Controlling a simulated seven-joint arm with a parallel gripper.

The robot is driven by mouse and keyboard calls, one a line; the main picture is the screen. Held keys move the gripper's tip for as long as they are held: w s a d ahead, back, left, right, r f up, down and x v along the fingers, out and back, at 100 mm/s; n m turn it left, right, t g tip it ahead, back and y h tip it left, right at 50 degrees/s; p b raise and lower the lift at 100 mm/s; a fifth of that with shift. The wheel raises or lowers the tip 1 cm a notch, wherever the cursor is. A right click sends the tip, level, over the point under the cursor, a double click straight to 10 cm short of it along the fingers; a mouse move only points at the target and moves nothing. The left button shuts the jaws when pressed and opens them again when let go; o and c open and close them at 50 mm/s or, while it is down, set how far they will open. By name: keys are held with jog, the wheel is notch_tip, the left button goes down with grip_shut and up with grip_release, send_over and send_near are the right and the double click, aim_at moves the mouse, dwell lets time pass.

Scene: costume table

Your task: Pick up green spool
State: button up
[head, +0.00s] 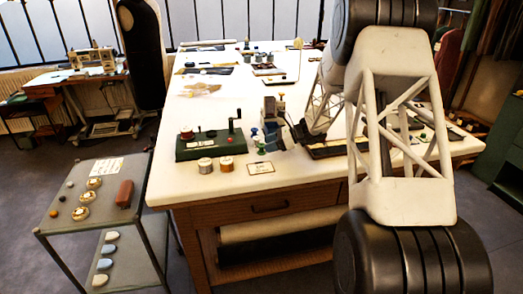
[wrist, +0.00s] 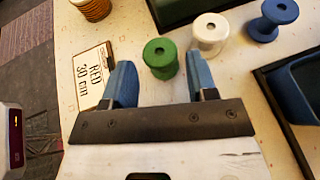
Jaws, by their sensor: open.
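The green spool (wrist: 160,58) stands on the white tabletop in the wrist view, its round top with a dark centre hole facing the camera. It also shows small in the head view (head: 261,149). My gripper (wrist: 160,74) is open and empty, with its two blue fingers apart. I see no contact, and the height gap cannot be told.
A card reading "RED 30 cm" (wrist: 90,78) lies left. A dark-edged tray (wrist: 300,90) is at right. A green cranked device (head: 212,143) stands left of my gripper.

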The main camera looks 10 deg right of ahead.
jog(key=shift+x, duration=1.5)
jog(key=c, duration=0.7)
jog(key=shift+r, duration=0.2)
jog(key=shift+r, duration=1.5)
jog(key=s, duration=0.5)
jog(key=s+r, duration=0.1)
jog(key=s, duration=1)
jog(key=shift+a+r, duration=0.35)
jog(key=shift+a, duration=0.05)
